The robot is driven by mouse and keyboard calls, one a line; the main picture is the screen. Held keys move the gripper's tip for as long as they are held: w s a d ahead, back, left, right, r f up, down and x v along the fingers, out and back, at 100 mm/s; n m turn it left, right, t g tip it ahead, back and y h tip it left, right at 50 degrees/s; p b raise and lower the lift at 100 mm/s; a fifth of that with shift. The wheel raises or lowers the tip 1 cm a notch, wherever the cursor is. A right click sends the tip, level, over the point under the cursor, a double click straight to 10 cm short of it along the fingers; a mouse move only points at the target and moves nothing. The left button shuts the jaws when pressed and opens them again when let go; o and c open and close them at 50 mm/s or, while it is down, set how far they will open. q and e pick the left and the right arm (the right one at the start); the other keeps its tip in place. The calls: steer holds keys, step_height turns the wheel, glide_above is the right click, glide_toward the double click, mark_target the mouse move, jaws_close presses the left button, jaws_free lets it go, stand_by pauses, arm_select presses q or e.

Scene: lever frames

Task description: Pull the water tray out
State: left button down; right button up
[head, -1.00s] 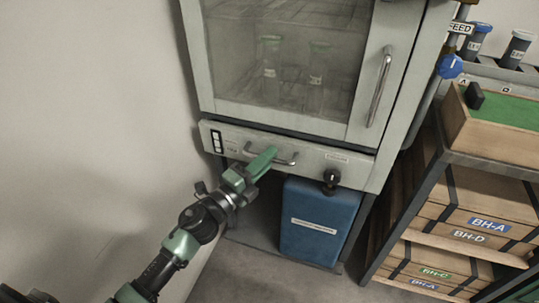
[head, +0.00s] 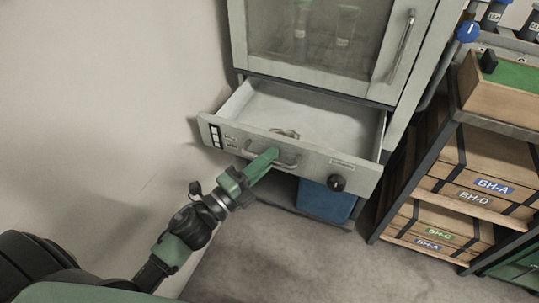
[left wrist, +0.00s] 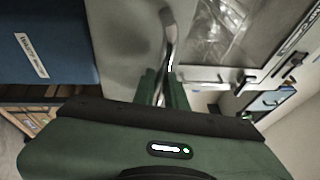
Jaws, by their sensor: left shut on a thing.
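The water tray (head: 318,110) is a pale grey drawer under a glass-fronted cabinet. It stands well out from the cabinet, and its empty-looking inside shows. Its front panel carries a curved metal handle (head: 289,163), a black knob and a small label strip. My left gripper (head: 266,158) is shut on the handle, left of the panel's middle. In the left wrist view the handle (left wrist: 168,40) runs down between the green fingers (left wrist: 162,88). My right gripper is not in view.
The cabinet's closed glass door (head: 318,35) is above the tray. A blue container (head: 326,203) stands below, partly hidden by the tray. A shelf with wooden boxes (head: 487,170) is at the right, and a bare wall (head: 100,90) is at the left. Floor in front is clear.

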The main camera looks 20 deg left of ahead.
arm_select(q)
steer(key=c, duration=1.5)
jaws_free()
steer(key=shift+o, duration=0.2)
steer(key=v, duration=0.8)
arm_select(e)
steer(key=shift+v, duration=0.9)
arm_select(q)
steer(key=shift+w, duration=0.1)
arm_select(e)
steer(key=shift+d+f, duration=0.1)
